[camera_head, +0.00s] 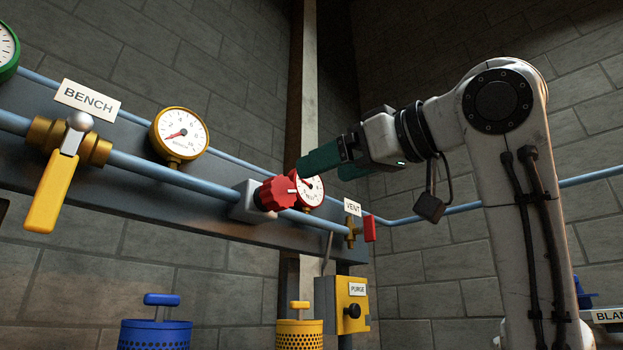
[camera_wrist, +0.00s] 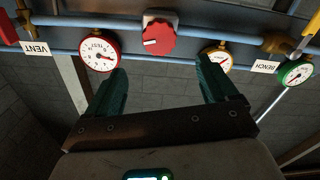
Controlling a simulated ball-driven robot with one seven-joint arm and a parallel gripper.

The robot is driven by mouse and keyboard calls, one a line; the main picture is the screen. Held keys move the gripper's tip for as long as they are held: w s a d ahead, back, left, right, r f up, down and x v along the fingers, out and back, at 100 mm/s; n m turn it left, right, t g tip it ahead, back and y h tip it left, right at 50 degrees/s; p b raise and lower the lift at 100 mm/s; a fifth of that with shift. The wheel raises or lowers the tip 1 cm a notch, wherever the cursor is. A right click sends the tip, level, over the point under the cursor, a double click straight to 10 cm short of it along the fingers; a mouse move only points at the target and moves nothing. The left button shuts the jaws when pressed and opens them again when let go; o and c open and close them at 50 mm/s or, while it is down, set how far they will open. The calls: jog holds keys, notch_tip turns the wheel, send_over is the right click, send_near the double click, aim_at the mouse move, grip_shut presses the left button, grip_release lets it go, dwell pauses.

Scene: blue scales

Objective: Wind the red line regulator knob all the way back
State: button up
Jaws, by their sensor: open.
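The red regulator knob (camera_head: 278,194) is on a grey block on the blue pipe, left of the red-rimmed gauge (camera_head: 309,188). In the wrist view the knob (camera_wrist: 158,40) is near the top centre, with a white mark pointing left. My gripper (camera_head: 318,167) has green fingers and is in front of the panel, up and to the right of the knob. In the wrist view my fingers (camera_wrist: 163,78) are spread apart with nothing between them, and the knob lies beyond the tips. The fingers partly cover the top of the red gauge in the head view.
A yellow lever valve (camera_head: 54,190) labelled BENCH and a yellow gauge (camera_head: 179,134) are to the left. A small red-handled VENT valve (camera_head: 369,228) and a yellow PURGE box (camera_head: 352,305) are to the right. Blue (camera_head: 155,334) and yellow canisters stand below.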

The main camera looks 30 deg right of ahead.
aim_at(284, 189)
jog(key=p+x, duration=0.3)
jog(key=x, duration=0.6)
jog(key=shift+p, duration=0.3)
jog(key=shift+x, duration=0.85)
jog(key=shift+f, duration=0.15)
jog(key=c, duration=1)
jog(key=shift+o, duration=0.2)
jog(key=shift+a+n, duration=0.1)
jog(key=shift+n, duration=1.4)
jog(key=o, duration=1)
jog(key=shift+c, duration=0.2)
